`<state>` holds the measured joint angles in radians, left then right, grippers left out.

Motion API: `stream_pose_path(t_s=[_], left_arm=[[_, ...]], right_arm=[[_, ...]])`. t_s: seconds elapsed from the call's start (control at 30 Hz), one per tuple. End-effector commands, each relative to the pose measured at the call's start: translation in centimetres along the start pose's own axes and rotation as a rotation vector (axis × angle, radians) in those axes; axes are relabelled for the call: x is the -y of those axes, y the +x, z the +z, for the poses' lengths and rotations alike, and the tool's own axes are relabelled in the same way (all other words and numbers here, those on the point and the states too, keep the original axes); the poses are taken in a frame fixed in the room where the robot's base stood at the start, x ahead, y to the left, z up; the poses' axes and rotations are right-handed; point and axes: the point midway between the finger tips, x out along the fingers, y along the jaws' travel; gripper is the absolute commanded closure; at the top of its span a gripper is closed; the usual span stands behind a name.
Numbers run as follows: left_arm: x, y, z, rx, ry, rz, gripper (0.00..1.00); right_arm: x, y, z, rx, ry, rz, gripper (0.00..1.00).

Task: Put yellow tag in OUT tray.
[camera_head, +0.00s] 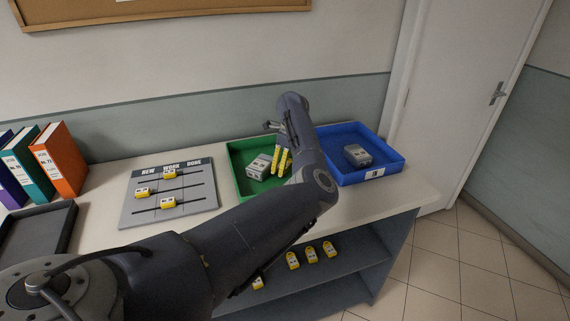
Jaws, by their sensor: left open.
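My left arm reaches from the lower left across the table. Its gripper (282,161) points down over the green tray (237,182), with two yellow finger-like bars slightly apart, open, beside a grey block with a pale label (259,166). Nothing is clearly held between them. The blue tray (394,163) stands to the right with a white label too small to read, so I cannot tell if it is the OUT tray. It holds another grey block (357,155). I cannot tell a separate yellow tag in the green tray; my arm hides its right part. My right gripper is out of view.
A grey board (195,202) headed NEW, WORK, DONE carries yellow pieces on slots. Several yellow tags (311,255) sit on the shelf below the table. Binders (57,160) and a dark tray (40,226) are at the left. The wall is close behind.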

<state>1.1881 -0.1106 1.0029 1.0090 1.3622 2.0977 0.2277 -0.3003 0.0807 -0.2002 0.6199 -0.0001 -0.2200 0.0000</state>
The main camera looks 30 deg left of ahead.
Motion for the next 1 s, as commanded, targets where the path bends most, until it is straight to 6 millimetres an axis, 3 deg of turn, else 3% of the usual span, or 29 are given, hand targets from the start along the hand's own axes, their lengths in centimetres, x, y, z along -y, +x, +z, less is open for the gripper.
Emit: stream_pose_path(t_s=[0.17,0.7,1.0], left_arm=[[0.1,-1.4,0.0,-0.001,0.000,-0.003,0.15],[0.1,-10.1,0.0,-0.001,-0.001,-0.003,0.15],[0.0,-12.1,0.0,-0.001,0.000,-0.001,0.15]], right_arm=[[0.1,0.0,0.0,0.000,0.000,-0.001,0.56],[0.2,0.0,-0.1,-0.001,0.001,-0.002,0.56],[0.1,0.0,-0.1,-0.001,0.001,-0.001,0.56]])
